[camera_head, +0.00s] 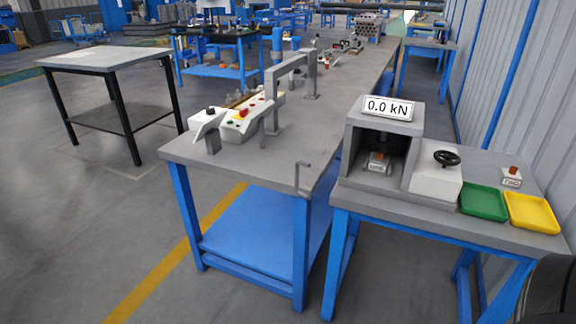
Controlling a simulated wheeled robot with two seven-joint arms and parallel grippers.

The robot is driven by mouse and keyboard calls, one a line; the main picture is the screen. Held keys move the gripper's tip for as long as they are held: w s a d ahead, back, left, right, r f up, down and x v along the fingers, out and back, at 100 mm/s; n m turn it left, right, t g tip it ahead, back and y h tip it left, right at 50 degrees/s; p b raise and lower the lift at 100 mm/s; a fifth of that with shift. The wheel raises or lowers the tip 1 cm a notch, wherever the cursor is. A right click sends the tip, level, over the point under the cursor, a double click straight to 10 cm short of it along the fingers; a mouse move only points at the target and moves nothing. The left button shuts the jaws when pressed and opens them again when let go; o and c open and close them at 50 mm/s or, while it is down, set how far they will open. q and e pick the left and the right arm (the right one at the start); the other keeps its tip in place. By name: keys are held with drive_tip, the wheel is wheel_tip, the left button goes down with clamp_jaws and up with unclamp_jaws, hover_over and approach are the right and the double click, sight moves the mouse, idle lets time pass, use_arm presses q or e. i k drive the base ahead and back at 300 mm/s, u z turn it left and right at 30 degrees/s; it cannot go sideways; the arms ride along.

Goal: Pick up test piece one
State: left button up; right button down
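A small orange-topped piece (377,157) sits inside the open grey press housing, on a pale base with a tiny label. A second small orange-topped piece (513,170) stands on a white labelled block (511,180) at the right of the grey table. The labels are too small to read surely, so I cannot tell which is test piece one. Neither of my grippers is in view. A dark rounded shape cuts into the lower right corner, and no fingers show on it.
The press (356,158) carries a display (389,107) reading 0.0 kN. Beside it are a white box with a black handwheel (447,158), a green tray (484,203) and a yellow tray (531,213). A long grey workbench (240,168) stands to the left.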

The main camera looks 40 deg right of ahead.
sight(378, 162)
drive_tip(key=i, duration=1.95)
drive_tip(key=z, duration=2.95)
